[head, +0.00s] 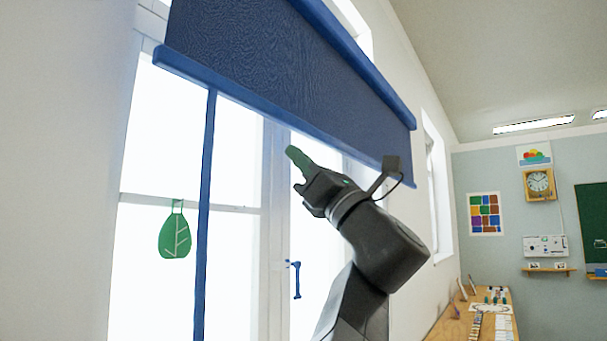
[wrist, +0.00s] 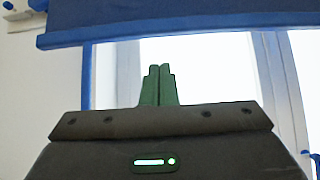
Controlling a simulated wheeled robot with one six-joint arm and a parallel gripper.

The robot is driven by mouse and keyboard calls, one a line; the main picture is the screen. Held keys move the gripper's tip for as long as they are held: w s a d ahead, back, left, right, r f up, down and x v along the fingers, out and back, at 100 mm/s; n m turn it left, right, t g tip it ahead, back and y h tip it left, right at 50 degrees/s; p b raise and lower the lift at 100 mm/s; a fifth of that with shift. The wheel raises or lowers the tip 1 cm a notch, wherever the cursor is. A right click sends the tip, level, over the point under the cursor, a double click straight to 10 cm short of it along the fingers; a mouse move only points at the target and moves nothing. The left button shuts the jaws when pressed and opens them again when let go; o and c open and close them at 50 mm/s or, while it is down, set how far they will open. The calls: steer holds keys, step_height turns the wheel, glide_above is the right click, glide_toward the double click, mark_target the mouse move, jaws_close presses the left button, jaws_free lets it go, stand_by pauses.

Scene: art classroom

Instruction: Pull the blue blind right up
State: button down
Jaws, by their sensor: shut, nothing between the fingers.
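The blue blind (head: 265,60) hangs over the upper part of the bright window, its fabric rolled partway down. Its blue bottom bar (head: 255,103) slopes down to the right in the head view. In the wrist view the bottom bar (wrist: 180,27) crosses the top of the picture. My gripper (head: 297,158) has green fingers, shut and empty, pointing up and left just below the bar in the head view. In the wrist view its fingers (wrist: 158,85) stand together, with a gap of window showing between their tips and the bar. I cannot tell how far apart they are in depth.
A blue vertical strip (head: 204,220) runs down the window from the bar. A green leaf ornament (head: 174,235) hangs at the left pane. A blue window handle (head: 296,280) is below my gripper. A wooden table (head: 460,315) with small items stands at the lower right.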

mark_target(270, 107)
steer(key=p+x, duration=0.1)
steer(key=x, duration=0.2)
steer(key=p+x, duration=0.1)
steer(key=x, duration=0.2)
steer(key=d+r+p+x, duration=0.1)
steer(key=p+x, duration=0.1)
steer(key=x, duration=0.1)
steer(key=shift+s+r, duration=0.2)
steer(key=shift+r, duration=0.05)
steer(key=shift+r+p, duration=0.4)
steer(key=shift+r, duration=0.35)
steer(key=shift+s, duration=0.1)
